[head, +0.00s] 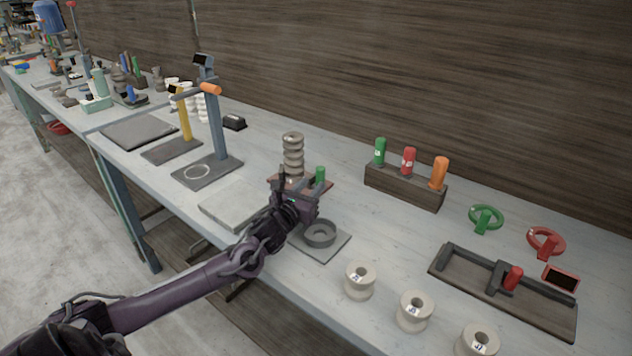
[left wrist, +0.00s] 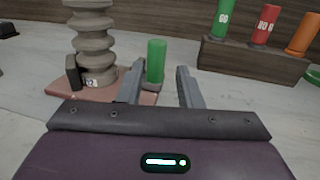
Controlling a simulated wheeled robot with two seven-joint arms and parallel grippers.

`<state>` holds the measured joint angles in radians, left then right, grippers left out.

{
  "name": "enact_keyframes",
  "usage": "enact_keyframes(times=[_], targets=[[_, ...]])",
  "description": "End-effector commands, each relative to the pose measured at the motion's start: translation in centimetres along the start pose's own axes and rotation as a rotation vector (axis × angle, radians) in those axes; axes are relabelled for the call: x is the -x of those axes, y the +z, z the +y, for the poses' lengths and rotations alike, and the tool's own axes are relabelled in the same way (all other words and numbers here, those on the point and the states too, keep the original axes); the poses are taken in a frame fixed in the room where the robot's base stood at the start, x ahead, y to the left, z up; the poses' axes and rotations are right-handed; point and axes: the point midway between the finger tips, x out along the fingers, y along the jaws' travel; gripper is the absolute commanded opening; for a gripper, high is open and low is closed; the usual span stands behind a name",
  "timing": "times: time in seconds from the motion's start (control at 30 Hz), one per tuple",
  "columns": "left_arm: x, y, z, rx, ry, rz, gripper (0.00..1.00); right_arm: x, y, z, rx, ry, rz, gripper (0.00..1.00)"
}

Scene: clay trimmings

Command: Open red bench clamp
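A reddish base plate (left wrist: 65,92) carries a stack of grey ringed pieces (left wrist: 92,45), a dark upright block (left wrist: 72,72) beside it and a green handle (left wrist: 155,62). In the head view the green handle (head: 320,175) stands just behind my left gripper (head: 311,190). The left gripper is open; in the left wrist view its fingers (left wrist: 160,85) are apart on either side of the green handle, with gaps visible. A dark long fixture (head: 468,277) with a red handle (head: 513,278) lies at the right of the bench. My right gripper is not in view.
A rack (head: 404,186) with green, red and orange cylinders stands behind to the right. A dark ring (head: 320,234) on a grey plate is close to my gripper. Several pale spools (head: 360,281) line the front edge.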

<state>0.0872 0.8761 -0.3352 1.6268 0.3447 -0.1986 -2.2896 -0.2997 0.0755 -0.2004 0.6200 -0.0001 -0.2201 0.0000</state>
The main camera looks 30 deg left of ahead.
Motion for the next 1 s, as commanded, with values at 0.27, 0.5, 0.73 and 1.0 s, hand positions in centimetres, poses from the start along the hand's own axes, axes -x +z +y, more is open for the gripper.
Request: enact_keyframes(times=[0.27,0.5,0.73,1.0], targets=[[2.9,-0.1,-0.1,0.000,-0.002,0.002,0.32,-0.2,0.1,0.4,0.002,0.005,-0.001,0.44],[3.1,-0.1,-0.1,0.001,-0.002,0.001,0.32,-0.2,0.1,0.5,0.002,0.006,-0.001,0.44],[3.1,-0.1,-0.1,0.001,-0.001,0.001,0.32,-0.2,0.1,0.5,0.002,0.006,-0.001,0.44],[3.1,1.2,-0.1,0.001,-0.001,0.000,0.32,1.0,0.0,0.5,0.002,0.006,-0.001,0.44]])
